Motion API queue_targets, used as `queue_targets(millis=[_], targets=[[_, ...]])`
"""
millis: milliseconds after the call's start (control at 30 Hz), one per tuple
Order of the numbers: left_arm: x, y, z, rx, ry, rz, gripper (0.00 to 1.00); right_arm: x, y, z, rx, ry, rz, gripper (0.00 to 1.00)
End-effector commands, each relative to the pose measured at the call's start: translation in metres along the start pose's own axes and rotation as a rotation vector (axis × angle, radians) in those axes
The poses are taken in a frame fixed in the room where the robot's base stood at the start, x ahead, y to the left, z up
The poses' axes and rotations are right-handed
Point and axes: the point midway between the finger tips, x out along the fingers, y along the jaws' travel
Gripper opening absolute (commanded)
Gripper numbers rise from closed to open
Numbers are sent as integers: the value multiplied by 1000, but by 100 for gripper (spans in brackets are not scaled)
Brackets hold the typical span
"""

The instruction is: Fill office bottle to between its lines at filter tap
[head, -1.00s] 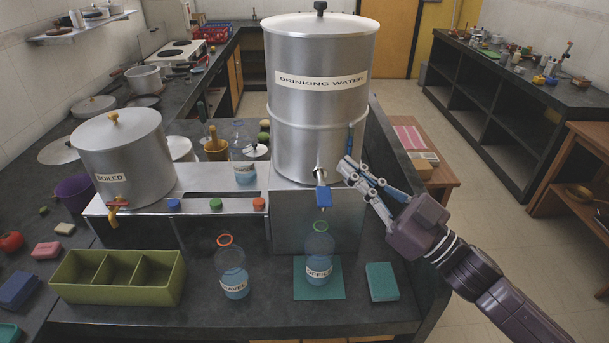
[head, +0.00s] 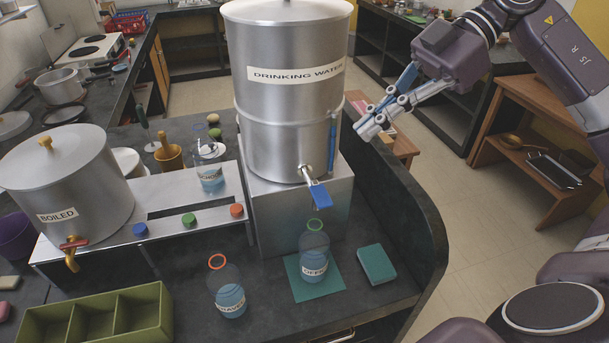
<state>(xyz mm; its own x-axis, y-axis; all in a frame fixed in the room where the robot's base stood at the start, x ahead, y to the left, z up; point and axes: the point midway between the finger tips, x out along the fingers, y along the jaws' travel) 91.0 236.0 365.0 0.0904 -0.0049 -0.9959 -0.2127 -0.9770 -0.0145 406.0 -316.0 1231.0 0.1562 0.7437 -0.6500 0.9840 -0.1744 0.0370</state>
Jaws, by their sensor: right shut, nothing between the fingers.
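The office bottle (head: 314,246) stands upright on a teal mat (head: 327,281), with a green neck ring and blue water around its label. Its fill lines are too small to make out. The steel drinking water canister (head: 275,125) stands behind it, and its tap with a blue lever (head: 319,195) is above the bottle's mouth. I see no stream between them. My right gripper (head: 366,120) is shut and empty, in the air right of the canister, apart from tap and bottle. My left gripper is not in view.
A travel bottle (head: 228,285) with an orange ring stands left of the mat. Another bottle (head: 210,172) and coloured caps are on the steel stand. A teal block (head: 376,264) lies right of the mat. A boiled-water pot (head: 68,180) and green divided box (head: 95,318) are left.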

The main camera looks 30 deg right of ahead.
Motion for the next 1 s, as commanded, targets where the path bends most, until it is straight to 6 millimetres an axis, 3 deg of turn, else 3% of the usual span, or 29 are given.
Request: queue_targets(millis=[67,200,567,767,1000], targets=[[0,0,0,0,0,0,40,-13,-3,6,38,-47,14,0],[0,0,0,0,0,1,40,-21,-6,12,70,-82,20,0],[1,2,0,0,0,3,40,-17,-6,13,71,-82,18,0],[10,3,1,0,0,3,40,8,-7,16,68,-81,14,0],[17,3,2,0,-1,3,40,60,-6,20,69,-81,12,0]])
